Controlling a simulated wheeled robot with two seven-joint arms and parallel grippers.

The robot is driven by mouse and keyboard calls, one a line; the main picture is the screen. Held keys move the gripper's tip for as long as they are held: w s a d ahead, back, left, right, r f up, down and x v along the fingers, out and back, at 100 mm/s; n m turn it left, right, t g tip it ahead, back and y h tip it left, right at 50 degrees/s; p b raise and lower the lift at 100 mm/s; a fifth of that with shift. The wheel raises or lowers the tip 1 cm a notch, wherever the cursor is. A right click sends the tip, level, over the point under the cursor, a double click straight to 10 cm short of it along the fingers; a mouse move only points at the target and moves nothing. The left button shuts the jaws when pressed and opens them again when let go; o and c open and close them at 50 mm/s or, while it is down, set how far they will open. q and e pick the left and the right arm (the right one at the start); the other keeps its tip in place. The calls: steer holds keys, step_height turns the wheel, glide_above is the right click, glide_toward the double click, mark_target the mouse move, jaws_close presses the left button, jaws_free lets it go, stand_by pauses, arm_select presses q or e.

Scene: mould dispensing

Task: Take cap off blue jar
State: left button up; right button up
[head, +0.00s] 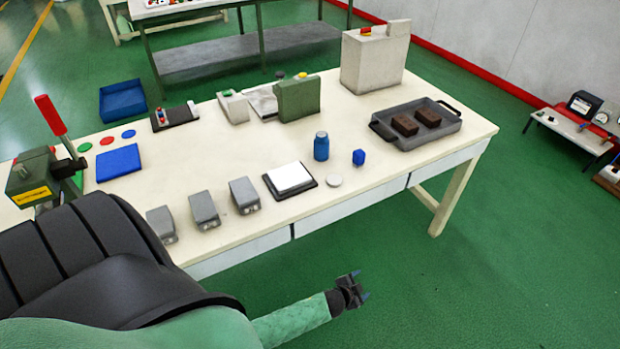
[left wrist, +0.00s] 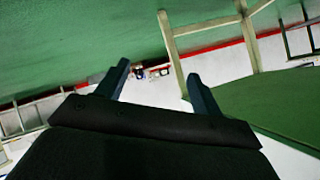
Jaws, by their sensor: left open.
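The blue jar (head: 321,147) stands upright on the cream work table (head: 230,165), right of the table's middle. My left gripper (head: 357,287) is out past the table's front edge, below and well apart from the jar. It is open and empty; its two parted fingers also show in the left wrist view (left wrist: 160,80), where neither jar nor cap appears. My right gripper is not in view.
Beside the jar are a small blue object (head: 358,157), a white disc (head: 334,181) and a white pad on a dark plate (head: 290,179). A grey tray (head: 440,132) with two brown blocks stands to the right. Grey blocks (head: 204,209) line the front edge.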

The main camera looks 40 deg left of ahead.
arm_select(q)
steer(key=s+d+f+n+g, duration=0.1)
steer(key=s+f+n+g, duration=0.1)
steer(key=s+f, duration=0.4)
steer(key=s+d+f+n+g, duration=0.1)
steer(key=s+f+g, duration=0.3)
steer(key=s, duration=1.1)
steer(key=s+d+f+n+g, duration=0.1)
steer(key=s+f+n+g, duration=0.1)
steer(key=s+f, duration=0.6)
steer(key=s+g, duration=0.1)
steer(key=s, duration=0.2)
steer(key=shift+n+g+y, duration=0.3)
